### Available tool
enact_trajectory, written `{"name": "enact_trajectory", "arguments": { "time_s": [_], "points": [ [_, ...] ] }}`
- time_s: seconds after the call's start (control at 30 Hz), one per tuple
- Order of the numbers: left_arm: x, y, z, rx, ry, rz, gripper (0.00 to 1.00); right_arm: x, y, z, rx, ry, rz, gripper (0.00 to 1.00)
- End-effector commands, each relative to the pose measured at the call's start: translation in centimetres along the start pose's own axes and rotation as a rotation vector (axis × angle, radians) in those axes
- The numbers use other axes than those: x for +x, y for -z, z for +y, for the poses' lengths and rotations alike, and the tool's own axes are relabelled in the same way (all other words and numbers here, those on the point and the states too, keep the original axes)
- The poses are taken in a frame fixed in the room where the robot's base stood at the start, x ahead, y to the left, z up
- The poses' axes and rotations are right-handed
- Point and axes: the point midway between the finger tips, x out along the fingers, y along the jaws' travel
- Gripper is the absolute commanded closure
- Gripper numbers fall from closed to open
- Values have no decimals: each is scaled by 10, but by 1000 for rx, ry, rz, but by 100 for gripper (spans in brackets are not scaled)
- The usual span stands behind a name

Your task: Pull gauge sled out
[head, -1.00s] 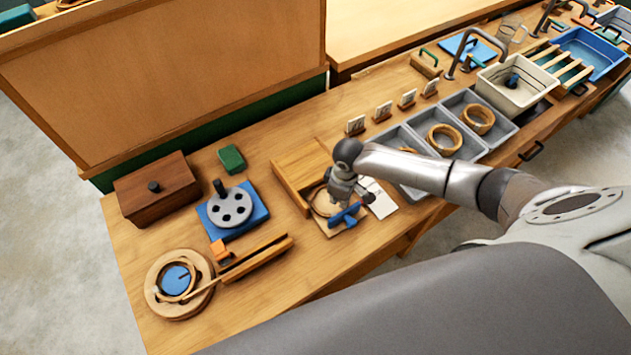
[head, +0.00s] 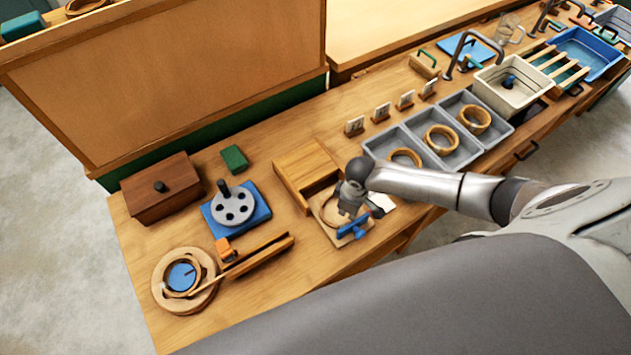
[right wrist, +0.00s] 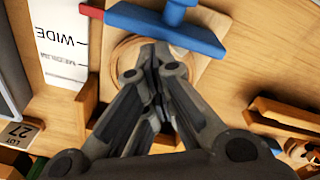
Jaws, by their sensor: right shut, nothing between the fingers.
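The gauge sled (head: 331,228) is a light wooden board with a blue crossbar handle (head: 353,230) at its front end. It extends from a wooden block (head: 302,165) toward the table's front edge. A wooden ring (head: 329,207) lies on the board, partly hidden by my gripper. My right gripper (head: 350,208) is shut and empty, above the sled behind the handle. In the right wrist view, its closed fingertips (right wrist: 152,52) are over the ring, close to the blue crossbar (right wrist: 166,28); contact is unclear. A red tip (right wrist: 92,12) points at a printed white card (right wrist: 62,40). My left gripper is out of view.
Right of the sled, grey bins (head: 463,146) hold wooden rings. To the left are a blue stand with a grey disc (head: 233,208), a wooden box (head: 160,188) and a round wooden fixture (head: 205,290).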

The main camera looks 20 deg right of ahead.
Motion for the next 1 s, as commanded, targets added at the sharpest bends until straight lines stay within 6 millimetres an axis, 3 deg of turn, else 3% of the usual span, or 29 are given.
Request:
{"name": "enact_trajectory", "arguments": {
  "time_s": [0.03, 0.1, 0.43, 1.0],
  "points": [
    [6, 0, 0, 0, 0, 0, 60, 29, -29, -28, -7, 44, -57, 100],
    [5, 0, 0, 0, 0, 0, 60, 28, -29, -28, -7, 44, -57, 100],
    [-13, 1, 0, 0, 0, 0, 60, 2, -24, -25, -9, 43, -60, 100],
    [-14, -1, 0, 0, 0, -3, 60, -45, -14, -14, -10, 32, -57, 100]
  ]
}}
